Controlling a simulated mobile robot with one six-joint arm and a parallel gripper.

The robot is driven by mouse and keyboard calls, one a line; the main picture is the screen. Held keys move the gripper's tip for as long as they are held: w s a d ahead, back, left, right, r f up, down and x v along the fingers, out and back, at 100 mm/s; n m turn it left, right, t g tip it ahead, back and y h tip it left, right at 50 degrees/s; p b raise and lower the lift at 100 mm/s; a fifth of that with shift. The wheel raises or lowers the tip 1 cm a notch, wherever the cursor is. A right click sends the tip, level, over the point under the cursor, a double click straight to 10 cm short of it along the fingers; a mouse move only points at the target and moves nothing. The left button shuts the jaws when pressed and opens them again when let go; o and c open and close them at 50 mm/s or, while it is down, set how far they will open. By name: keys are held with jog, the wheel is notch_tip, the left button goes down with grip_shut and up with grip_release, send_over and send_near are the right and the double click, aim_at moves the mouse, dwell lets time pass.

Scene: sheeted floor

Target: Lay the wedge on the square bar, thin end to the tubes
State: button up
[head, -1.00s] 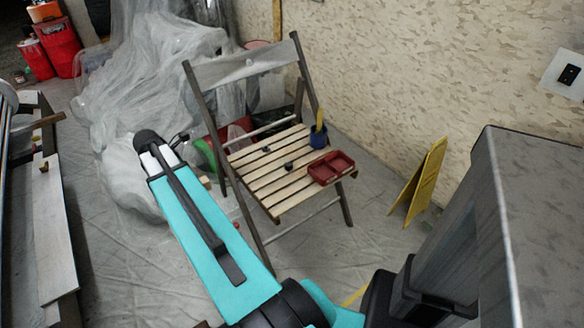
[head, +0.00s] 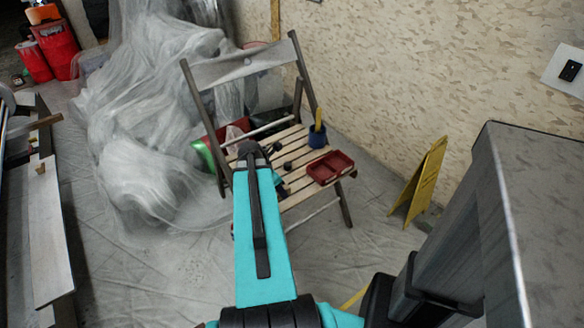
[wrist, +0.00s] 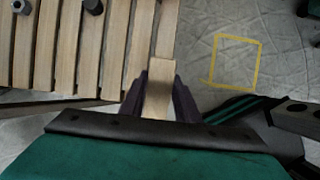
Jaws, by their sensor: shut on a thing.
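My gripper (wrist: 160,98) shows in the wrist view with its dark fingers shut on a pale wooden wedge (wrist: 161,75). The wedge points away from my palm, close to the edge of the slatted chair seat (wrist: 85,50); I cannot tell whether it touches it. In the head view my arm hides the gripper and wedge. At the far left of the head view, long rods that look like the tubes (head: 4,125) lie by a grey board. A brown wooden bar (head: 46,122) lies across there; I cannot tell whether it is the square bar.
A yellow floor sign (head: 418,185) stands at right by the wall. Plastic sheeting (head: 160,130) is heaped behind. Yellow tape (wrist: 235,86) marks the floor.

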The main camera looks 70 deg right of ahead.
jog(key=s, duration=0.1)
jog(key=s+f, duration=0.1)
jog(key=s+d, duration=0.1)
jog(key=s, duration=0.1)
jog(key=shift+s+f, duration=0.1)
jog(key=shift+f, duration=0.05)
jog(key=shift+d, duration=0.15)
send_over(294, 177)
jog(key=w+a, duration=0.1)
jog(key=shift+f, duration=0.75)
jog(key=shift+a+f, duration=0.1)
jog(key=shift+a, duration=0.05)
dwell(0.4)
jog(key=shift+f, duration=1.65)
jog(key=o, duration=0.7)
jog(key=shift+f, duration=0.15)
jog(key=shift+o, duration=0.8)
